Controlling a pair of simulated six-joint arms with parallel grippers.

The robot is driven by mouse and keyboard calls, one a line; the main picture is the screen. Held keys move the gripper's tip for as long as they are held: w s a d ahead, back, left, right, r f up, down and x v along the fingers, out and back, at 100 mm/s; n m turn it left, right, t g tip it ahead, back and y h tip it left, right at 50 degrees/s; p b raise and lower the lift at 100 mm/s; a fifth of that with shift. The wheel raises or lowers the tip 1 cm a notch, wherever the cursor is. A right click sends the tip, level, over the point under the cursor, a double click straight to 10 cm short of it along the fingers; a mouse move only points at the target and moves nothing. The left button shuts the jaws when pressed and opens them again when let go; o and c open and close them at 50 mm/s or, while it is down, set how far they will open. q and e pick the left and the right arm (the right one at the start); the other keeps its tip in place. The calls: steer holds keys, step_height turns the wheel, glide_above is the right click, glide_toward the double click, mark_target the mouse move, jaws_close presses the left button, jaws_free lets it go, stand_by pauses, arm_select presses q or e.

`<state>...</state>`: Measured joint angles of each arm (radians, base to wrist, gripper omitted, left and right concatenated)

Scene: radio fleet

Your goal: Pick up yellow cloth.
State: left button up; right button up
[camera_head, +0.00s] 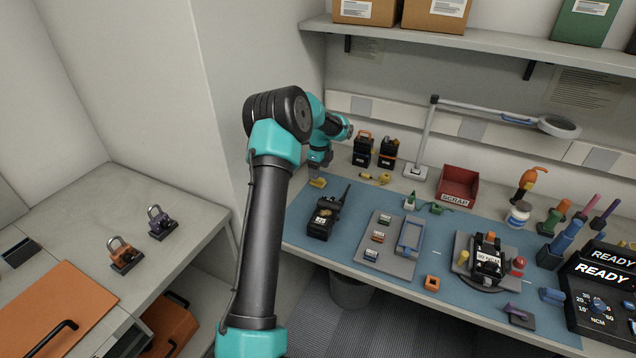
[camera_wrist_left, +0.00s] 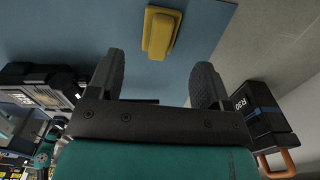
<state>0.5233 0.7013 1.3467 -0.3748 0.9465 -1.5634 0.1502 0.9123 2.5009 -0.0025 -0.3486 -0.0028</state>
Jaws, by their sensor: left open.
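The yellow cloth (camera_head: 318,183) is a small folded block on the left end of the blue mat, close to its edge. In the left wrist view the cloth (camera_wrist_left: 157,36) lies ahead of the fingertips, about midway between them. My left gripper (camera_head: 319,171) is just above the cloth in the head view, and its fingers partly hide it. In the wrist view the left gripper (camera_wrist_left: 158,75) has its two dark fingers spread, with nothing between them. My right gripper is not in view.
A black radio (camera_head: 324,218) stands on the mat close to the cloth. Black battery packs (camera_head: 362,150) and small yellow parts (camera_head: 377,178) lie behind and to the right. A grey tray (camera_head: 386,258) and a red scrap bin (camera_head: 458,187) are further right.

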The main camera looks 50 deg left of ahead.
mark_target(321, 179)
arm_select(q)
step_height(321, 179, down, 5)
steer(key=shift+d+f, duration=0.1)
stand_by(0.3)
steer(key=c, duration=1)
steer(key=shift+w+d+r, duration=0.1)
steer(key=shift+d+r, duration=0.1)
steer(key=shift+r, duration=0.35)
step_height(321, 179, up, 7)
steer(key=shift+f, duration=0.2)
steer(key=w+d, duration=0.2)
steer(key=d, duration=0.4)
steer(key=w+d, duration=0.3)
steer(key=d, duration=0.3)
steer(key=w+d, duration=0.2)
steer(key=d, duration=0.4)
steer(key=shift+w+d+f, duration=0.1)
steer(key=shift+w+f, duration=0.1)
steer(key=shift+f, duration=0.05)
